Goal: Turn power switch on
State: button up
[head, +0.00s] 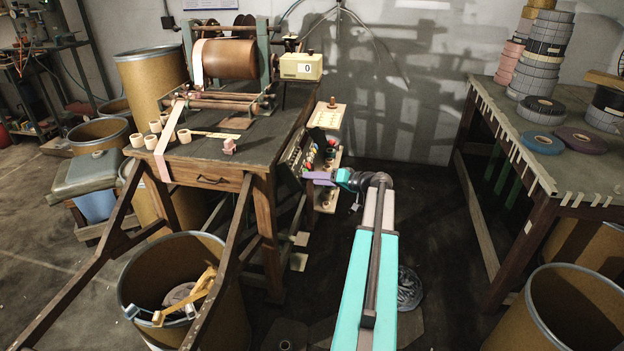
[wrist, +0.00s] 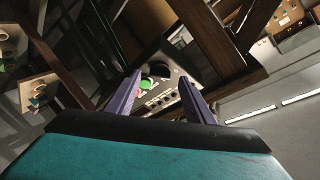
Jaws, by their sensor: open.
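The winding machine's control panel (head: 303,154) is mounted at the right side of the wooden table, with several knobs and buttons. In the wrist view the panel (wrist: 168,88) shows between my fingers, tilted, with a green button (wrist: 144,86), a black round knob (wrist: 158,69) and a row of small controls below. I cannot tell which control is the power switch. My gripper (head: 312,177) is open and empty, with its purple fingers pointing at the panel. In the wrist view my gripper (wrist: 160,78) partly covers the panel. I cannot tell whether the fingers touch it.
The dark-topped winding table (head: 225,160) carries a brown roller (head: 230,59) and a counter box (head: 301,67). A small wooden shelf (head: 328,116) stands close beside the panel. A tape-laden table (head: 580,165) is at right. Drums (head: 570,305) stand around. Floor between the tables is mostly clear.

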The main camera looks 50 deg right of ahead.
jog(key=shift+x, duration=1.1)
jog(key=c, duration=1)
jog(key=shift+c, duration=0.2)
jog(key=shift+r+m+h+p, duration=0.15)
jog(key=shift+m+h+p, duration=0.15)
jog(key=shift+m+p, duration=0.15)
jog(key=m+g+p, duration=0.1)
jog(key=m+p, duration=0.3)
jog(key=m+g+h+p, duration=0.1)
jog(key=m+g+p, duration=0.1)
jog(key=m+p, duration=0.2)
jog(key=r+m+g+p, duration=0.1)
jog(key=m+p, duration=0.3)
jog(key=p, duration=0.1)
jog(key=shift+w+a+m+h+p, duration=0.15)
jog(key=shift+w+m+h+p, duration=0.1)
jog(key=shift+h+p, duration=0.1)
jog(key=shift+g, duration=0.3)
